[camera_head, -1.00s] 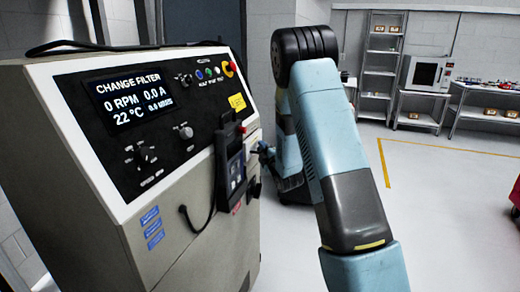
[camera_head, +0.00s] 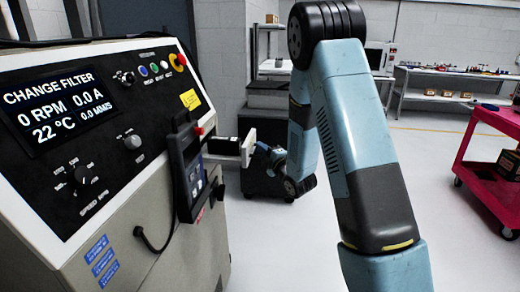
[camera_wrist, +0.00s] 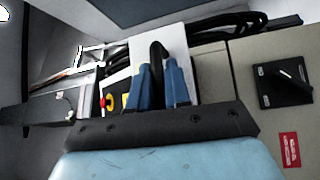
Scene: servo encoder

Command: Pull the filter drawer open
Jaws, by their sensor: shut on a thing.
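The filter drawer (camera_head: 247,147) juts out from the right side of the control cabinet, its pale front panel standing clear of the cabinet wall. In the wrist view its white front (camera_wrist: 172,37) carries a black loop handle (camera_wrist: 158,55). My gripper (camera_head: 262,149), with blue fingers, is at the drawer front. In the wrist view my gripper (camera_wrist: 162,75) is shut on the handle, one finger on each side. The cabinet (camera_head: 150,215) shows "CHANGE FILTER" on its display (camera_head: 62,105). The drawer's inside is mostly hidden.
A dark handheld unit (camera_head: 187,170) hangs on the cabinet's near corner, partly in front of the drawer. A pink cart (camera_head: 490,165) stands at the right. A dark low unit (camera_head: 262,180) is behind my gripper. Floor to the right of my arm is clear.

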